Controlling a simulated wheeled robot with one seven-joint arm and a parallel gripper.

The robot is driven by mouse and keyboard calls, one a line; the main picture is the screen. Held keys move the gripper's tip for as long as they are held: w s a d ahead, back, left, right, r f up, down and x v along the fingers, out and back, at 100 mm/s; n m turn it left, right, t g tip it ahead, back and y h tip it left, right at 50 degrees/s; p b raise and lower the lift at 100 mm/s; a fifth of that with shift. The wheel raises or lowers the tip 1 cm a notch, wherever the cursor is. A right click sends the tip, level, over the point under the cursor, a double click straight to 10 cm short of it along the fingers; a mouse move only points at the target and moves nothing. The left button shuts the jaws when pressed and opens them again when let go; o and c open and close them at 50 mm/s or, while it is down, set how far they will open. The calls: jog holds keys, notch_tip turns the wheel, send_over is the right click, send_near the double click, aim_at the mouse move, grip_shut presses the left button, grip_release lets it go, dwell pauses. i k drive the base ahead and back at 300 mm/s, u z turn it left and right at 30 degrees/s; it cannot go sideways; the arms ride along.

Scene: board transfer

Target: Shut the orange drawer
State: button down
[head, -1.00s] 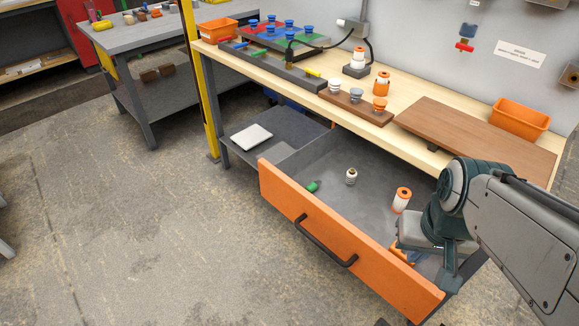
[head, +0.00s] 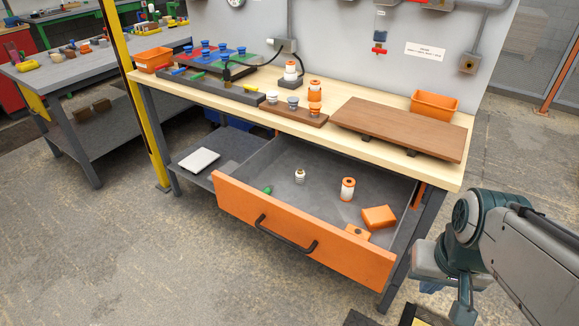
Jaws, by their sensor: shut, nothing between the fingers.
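The orange drawer (head: 300,232) under the workbench is pulled well out. Its front panel has a dark bar handle (head: 285,236), and its grey inside shows. In it are a green piece (head: 267,190), a small white-and-dark spool (head: 300,176), an orange-and-white cylinder (head: 347,189) and orange blocks (head: 379,217). My gripper (head: 431,286) is at the lower right, to the right of the drawer front in the picture and apart from the handle. It is shut and empty; its fingers are small and partly hidden.
The wooden benchtop (head: 450,178) above carries a brown board (head: 395,127), an orange bin (head: 434,104) and several knobs and spools. A bench leg (head: 400,262) stands between the drawer and my arm. A white pad (head: 199,160) lies on the lower shelf. The floor before the drawer is clear.

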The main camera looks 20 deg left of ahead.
aim_at(311, 218)
jog(key=z, duration=0.85)
jog(key=k, duration=0.7)
jog(key=u, duration=1)
jog(key=i, duration=0.95)
